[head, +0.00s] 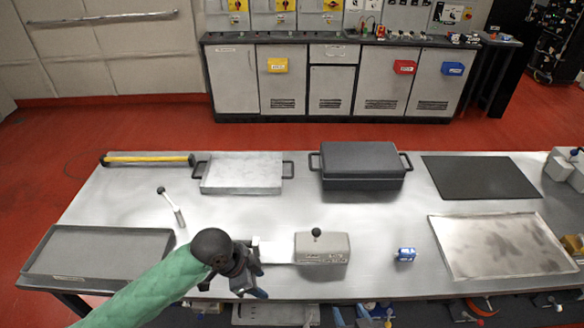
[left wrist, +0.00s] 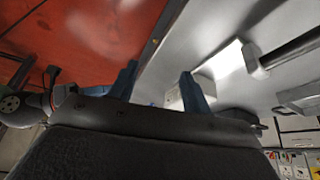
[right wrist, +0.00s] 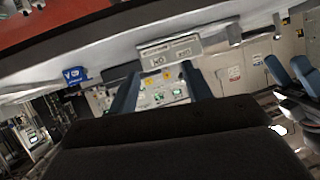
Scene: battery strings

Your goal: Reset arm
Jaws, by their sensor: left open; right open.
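My left arm in its green sleeve reaches in from the lower left of the head view. My left gripper (head: 255,281) is over the front part of the metal table, left of a grey box with a black knob (head: 335,248). In the left wrist view its two blue fingers (left wrist: 160,88) stand apart with nothing held between them. My right gripper is outside the head view. In the right wrist view its fingers (right wrist: 160,88) are apart and empty, with the labelled grey box beyond them.
Cabinets (head: 235,80) stand behind.

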